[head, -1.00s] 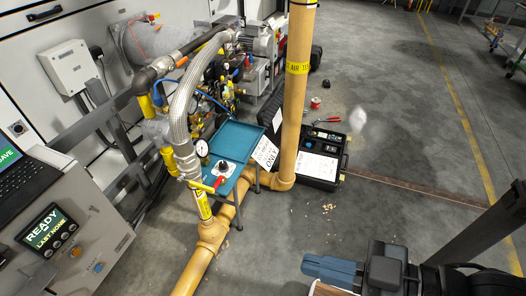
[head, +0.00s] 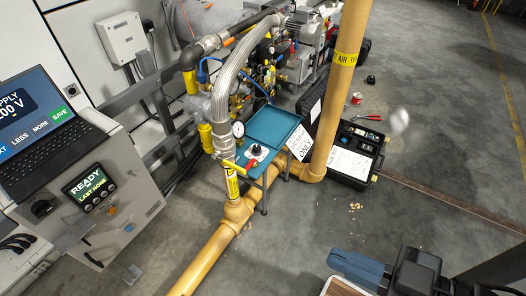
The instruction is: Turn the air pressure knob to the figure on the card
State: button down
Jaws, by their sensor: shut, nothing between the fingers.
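A black knob (head: 256,150) sits on a white plate at the front of a teal tray stand, beside the yellow pipe. I cannot read its marks. A round white gauge (head: 238,129) stands just left of it. A white card (head: 300,143) with black print leans at the tray's right side; only part of its lettering shows and no figure is readable. Another dark knob (head: 42,208) is on the grey console at left. My gripper (head: 352,266), with blue fingers, is shut and empty at the lower right, well apart from the knobs and card.
A laptop (head: 45,130) shows a supply voltage, above a console screen (head: 88,187) reading READY, LAST NONE. A yellow pipe (head: 345,90) rises beside the teal tray (head: 275,125). An open black case (head: 357,155) lies right. The floor at right is mostly clear.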

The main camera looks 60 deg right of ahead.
aim_at(256, 148)
jog(key=i+l, duration=0.25)
jog(key=l, duration=0.2)
jog(key=i+l, duration=0.3)
jog(key=l, duration=0.15)
jog(key=i+l, duration=0.25)
jog(key=l, duration=0.2)
